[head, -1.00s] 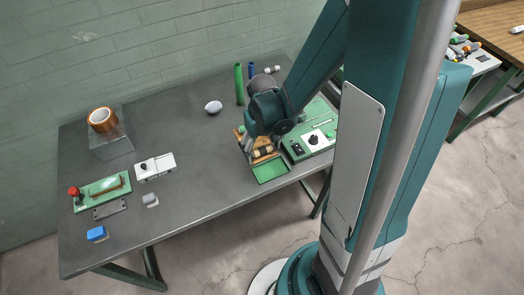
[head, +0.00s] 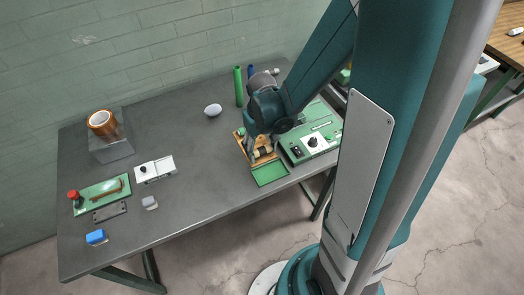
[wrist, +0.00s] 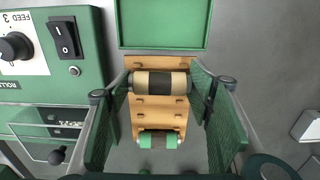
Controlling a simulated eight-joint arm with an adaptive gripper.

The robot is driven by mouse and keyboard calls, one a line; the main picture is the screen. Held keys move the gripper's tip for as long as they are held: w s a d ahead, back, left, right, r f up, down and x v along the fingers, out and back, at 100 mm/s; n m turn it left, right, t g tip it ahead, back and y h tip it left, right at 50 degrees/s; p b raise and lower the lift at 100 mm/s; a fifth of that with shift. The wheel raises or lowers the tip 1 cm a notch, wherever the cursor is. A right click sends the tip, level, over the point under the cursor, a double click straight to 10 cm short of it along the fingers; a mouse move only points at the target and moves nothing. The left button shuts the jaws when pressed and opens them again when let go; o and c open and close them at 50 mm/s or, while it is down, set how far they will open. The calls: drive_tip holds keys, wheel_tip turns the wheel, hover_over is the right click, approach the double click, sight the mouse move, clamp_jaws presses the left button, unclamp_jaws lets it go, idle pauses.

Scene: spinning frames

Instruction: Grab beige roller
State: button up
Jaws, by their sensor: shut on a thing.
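The beige roller (wrist: 178,83) has a black middle band and lies across a wooden rack (wrist: 150,115), centred between my fingers. It also shows small in the head view (head: 263,153). My gripper (wrist: 160,88) has one finger at each end of the roller and is shut on it. The gripper also shows at the rack in the head view (head: 262,143). A second roller (wrist: 145,141) with green ends and a dark middle lies at the other end of the rack, between the fingers' bases.
A green machine (head: 311,143) with a knob and switch stands close beside the rack. A green tray (head: 271,175) is at the rack's front. The table's middle is clear.

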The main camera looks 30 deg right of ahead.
sight(262, 149)
drive_tip(key=shift+r+p, duration=0.5)
drive_tip(key=shift+r, duration=3.7)
